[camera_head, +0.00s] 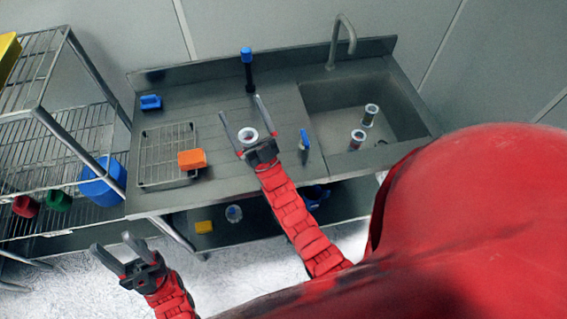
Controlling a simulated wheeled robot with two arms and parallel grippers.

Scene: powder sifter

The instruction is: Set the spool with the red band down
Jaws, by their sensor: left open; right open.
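A spool with a white rim (248,135) stands on the steel counter (220,92), seen almost from above. My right gripper (240,105) is open, with its fingers either side of this spool and its palm close to it. I cannot tell whether it touches the fingers. The colour of its band is hidden by the angle. Two more spools, a far one (370,114) and a near one (357,139), are in the sink (320,97). Their bands are too small to tell surely. My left gripper (112,243) is open and empty, low at the left before the counter.
A wire rack (165,143) with an orange block (192,159) lies left of my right gripper. A blue-topped black post (247,68), a blue-handled tool (304,143) and the faucet (340,35) stand nearby. Wire shelving (85,135) stands at left.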

